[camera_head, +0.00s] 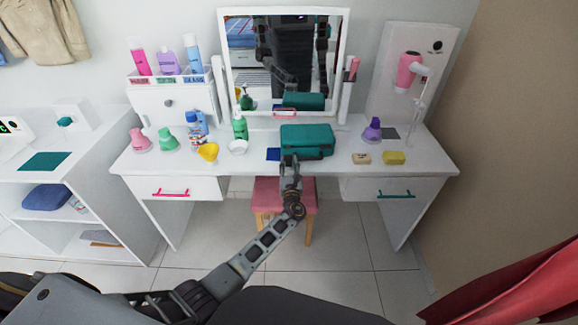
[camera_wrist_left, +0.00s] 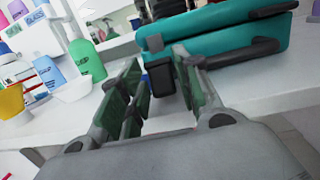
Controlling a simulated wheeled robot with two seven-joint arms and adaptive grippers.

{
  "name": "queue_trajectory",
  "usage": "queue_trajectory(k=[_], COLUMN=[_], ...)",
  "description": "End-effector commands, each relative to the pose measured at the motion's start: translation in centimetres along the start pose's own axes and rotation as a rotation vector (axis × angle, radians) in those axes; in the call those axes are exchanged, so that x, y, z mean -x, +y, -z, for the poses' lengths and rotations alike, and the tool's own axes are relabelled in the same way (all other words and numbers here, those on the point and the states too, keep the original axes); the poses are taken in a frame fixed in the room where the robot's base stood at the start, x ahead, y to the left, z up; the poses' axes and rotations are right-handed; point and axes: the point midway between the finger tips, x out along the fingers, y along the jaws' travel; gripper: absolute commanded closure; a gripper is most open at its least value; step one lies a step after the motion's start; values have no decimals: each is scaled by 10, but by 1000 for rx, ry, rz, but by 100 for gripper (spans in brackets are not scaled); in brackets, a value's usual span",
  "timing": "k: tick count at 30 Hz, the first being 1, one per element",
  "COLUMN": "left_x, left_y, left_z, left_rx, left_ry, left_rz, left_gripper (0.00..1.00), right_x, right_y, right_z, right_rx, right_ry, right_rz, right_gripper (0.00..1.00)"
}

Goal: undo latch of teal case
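The teal case (camera_head: 308,140) lies closed on the white dressing table, in front of the mirror. In the left wrist view the case (camera_wrist_left: 222,42) fills the upper right, with a dark handle on its front. A small grey latch-like piece (camera_wrist_left: 155,43) sits at its left front corner, with a dark block (camera_wrist_left: 161,79) below it; I cannot tell whether the latch is fastened. My left gripper (camera_head: 289,160) is at the case's front left edge. Its fingers (camera_wrist_left: 155,72) are apart, with the dark block showing between them and no clear grip. My right gripper is not in view.
A green pump bottle (camera_head: 240,128) and white bowl (camera_head: 238,147) stand left of the case, with a yellow cup (camera_head: 208,152) further left. Soap bars (camera_head: 394,158) and a purple bottle (camera_head: 372,130) are at right. A pink stool (camera_head: 270,192) stands below.

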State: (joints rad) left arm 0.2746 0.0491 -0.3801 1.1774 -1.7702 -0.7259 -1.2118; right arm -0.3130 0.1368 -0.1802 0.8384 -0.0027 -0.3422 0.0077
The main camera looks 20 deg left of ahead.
Motion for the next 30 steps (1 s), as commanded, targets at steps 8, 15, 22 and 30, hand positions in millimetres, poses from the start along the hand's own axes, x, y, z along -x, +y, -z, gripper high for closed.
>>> queue_trajectory(k=[8, 15, 22, 30], left_x=[0, 7, 26, 54], left_y=[0, 0, 0, 0], left_z=[1, 1, 2, 2], left_rx=[0, -1, -1, -2], left_ry=[1, 1, 2, 2], left_rz=[0, 1, 2, 1], left_gripper=[66, 66, 66, 66], right_x=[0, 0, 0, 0], right_y=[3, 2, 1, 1], right_z=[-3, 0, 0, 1], right_rx=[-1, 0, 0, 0], right_ry=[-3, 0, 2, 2], right_rz=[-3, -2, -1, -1], right_gripper=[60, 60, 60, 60])
